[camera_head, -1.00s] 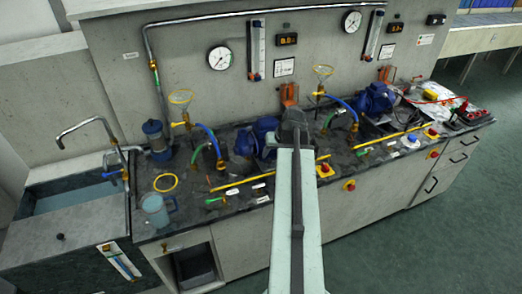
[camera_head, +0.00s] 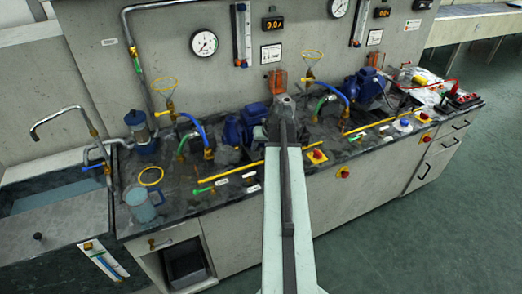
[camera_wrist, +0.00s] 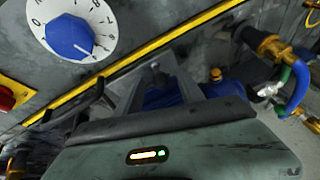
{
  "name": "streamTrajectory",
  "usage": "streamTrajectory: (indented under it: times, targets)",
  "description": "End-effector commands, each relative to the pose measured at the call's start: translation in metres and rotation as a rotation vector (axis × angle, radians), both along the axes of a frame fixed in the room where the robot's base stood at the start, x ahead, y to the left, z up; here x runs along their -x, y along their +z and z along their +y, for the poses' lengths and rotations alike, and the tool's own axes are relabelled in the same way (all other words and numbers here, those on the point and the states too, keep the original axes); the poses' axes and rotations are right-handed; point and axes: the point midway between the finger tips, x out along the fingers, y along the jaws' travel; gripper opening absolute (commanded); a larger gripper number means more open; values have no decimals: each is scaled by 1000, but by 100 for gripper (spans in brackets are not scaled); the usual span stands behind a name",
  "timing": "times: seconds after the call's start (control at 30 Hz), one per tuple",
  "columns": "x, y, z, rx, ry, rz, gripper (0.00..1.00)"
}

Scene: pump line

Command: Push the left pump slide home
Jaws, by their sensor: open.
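The left pump (camera_head: 236,128) is a blue motor-and-pump unit on the dark bench, left of my arm in the head view. A yellow rail (camera_head: 222,174) runs along the bench in front of it. Which part is the slide, and how far in it sits, I cannot tell. My gripper (camera_head: 284,106) is beside the pump's right side, mostly hidden by my own arm. In the wrist view my gripper (camera_wrist: 160,84) is open, its jaws apart with nothing clearly between them. Blue pump parts (camera_wrist: 172,96) show just beyond the jaws; contact cannot be told.
A white dial with a blue knob (camera_wrist: 70,36) and a yellow rail (camera_wrist: 120,62) lie close to my gripper. The right pump (camera_head: 364,86) stands farther right. Hoses and valves (camera_head: 188,130), a jug (camera_head: 140,203) and a sink are left. The floor at right is clear.

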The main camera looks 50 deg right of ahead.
Motion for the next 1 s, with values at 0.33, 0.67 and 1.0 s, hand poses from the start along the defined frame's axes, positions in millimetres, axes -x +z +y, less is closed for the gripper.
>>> streamTrajectory:
  times: [0.33, 0.67, 1.0]
  targets:
    - [0, 1, 0, 0, 1, 0, 0]
    - [0, 1, 0, 1, 2, 2, 0]
    - [0, 0, 1, 2, 1, 2, 0]
